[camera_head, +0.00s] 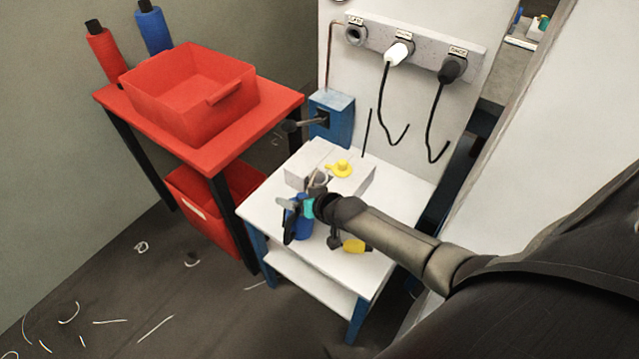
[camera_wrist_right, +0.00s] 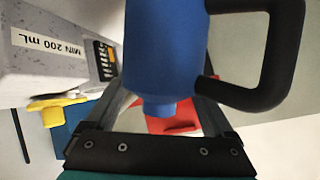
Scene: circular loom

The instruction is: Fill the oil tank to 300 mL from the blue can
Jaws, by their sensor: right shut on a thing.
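The oil tank (camera_head: 357,182) is a pale box on the white table, with a yellow cap (camera_head: 342,168) on top. In the right wrist view the tank (camera_wrist_right: 60,65) shows a "MIN 200 mL" label, upside down, beside a dark gauge window. The blue can (camera_head: 304,229) is at the tank's near left side. My right gripper (camera_head: 302,206) is shut on the can; its fingers flank the can (camera_wrist_right: 165,50) near its narrow end, and the black handle (camera_wrist_right: 285,60) is to the right. Tank level and any contact between can and table cannot be told. My left gripper is out of view.
A black and yellow item (camera_head: 354,246) lies on the white table (camera_head: 268,213) near the can. A wall panel with cables (camera_head: 410,50) and a blue box (camera_head: 331,120) are behind.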

